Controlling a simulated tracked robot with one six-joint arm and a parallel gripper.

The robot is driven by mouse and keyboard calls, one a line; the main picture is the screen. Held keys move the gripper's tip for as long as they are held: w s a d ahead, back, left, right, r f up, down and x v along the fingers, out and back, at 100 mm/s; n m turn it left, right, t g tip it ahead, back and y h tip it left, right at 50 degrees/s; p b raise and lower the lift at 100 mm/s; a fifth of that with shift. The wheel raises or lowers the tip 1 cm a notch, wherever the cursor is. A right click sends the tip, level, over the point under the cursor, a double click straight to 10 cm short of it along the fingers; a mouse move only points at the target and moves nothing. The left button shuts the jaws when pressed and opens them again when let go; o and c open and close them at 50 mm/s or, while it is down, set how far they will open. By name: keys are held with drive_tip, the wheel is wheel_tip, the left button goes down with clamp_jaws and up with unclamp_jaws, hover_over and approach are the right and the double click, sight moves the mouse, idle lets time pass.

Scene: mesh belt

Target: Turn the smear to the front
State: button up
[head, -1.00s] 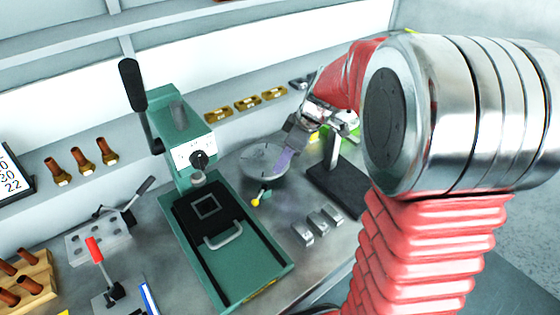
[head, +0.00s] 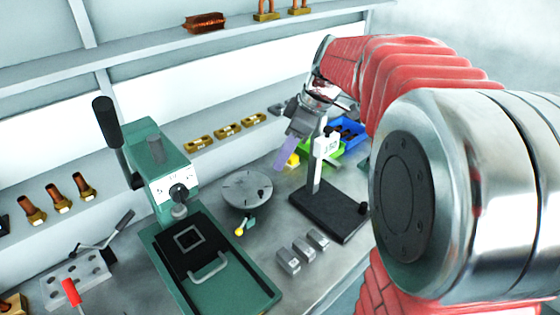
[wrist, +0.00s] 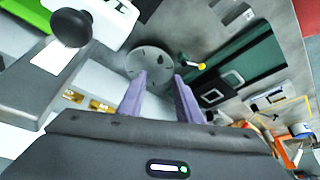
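A round grey disc (head: 246,190) lies on the bench right of the green press, with several small dark marks on its top. A short lever with a yellow knob (head: 239,231) sticks out at its front edge. The disc also shows in the wrist view (wrist: 149,63), beyond my fingers, with the yellow knob (wrist: 201,66) to its right. I cannot make out a smear on it. My gripper (wrist: 160,76) has two purple fingers, apart with nothing between them. In the head view my gripper (head: 284,158) hangs above and behind the disc, to its right, clear of it.
The green press (head: 215,262) stands left of the disc. A dark-based stand (head: 328,212) with a white head is close on the right. Several metal blocks (head: 289,262) lie in front. Green and blue bins (head: 347,130) and a wall shelf are behind.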

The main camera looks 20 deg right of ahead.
drive_tip(key=shift+c, duration=0.5)
drive_tip(key=shift+c, duration=0.8)
drive_tip(key=shift+s+a+r, duration=0.2)
drive_tip(key=shift+s+a, duration=0.25)
drive_tip(key=shift+a, duration=0.05)
drive_tip(key=c, duration=0.3)
drive_tip(key=s+a+m, duration=0.1)
drive_tip(key=s+a, duration=0.1)
drive_tip(key=s+a+m+h, duration=0.1)
drive_tip(key=s+a+m, duration=0.1)
drive_tip(key=s, duration=0.1)
drive_tip(key=s+a+m+t+h, duration=0.1)
drive_tip(key=s+a, duration=0.1)
drive_tip(key=s, duration=0.1)
drive_tip(key=shift+s+r+m, duration=0.1)
drive_tip(key=shift+s+m, duration=0.15)
drive_tip(key=shift+m, duration=0.05)
clamp_jaws()
drive_tip(key=s+a+f+m+t, duration=0.1)
drive_tip(key=s+m, duration=0.1)
drive_tip(key=s, duration=0.2)
drive_tip(key=s+a+f+m+h, duration=0.1)
drive_tip(key=s+a+f+m, duration=0.1)
drive_tip(key=s, duration=0.3)
drive_tip(key=shift+s+a+f+m+t, duration=0.2)
drive_tip(key=shift+a+f+m+t, duration=0.15)
drive_tip(key=shift+m, duration=0.25)
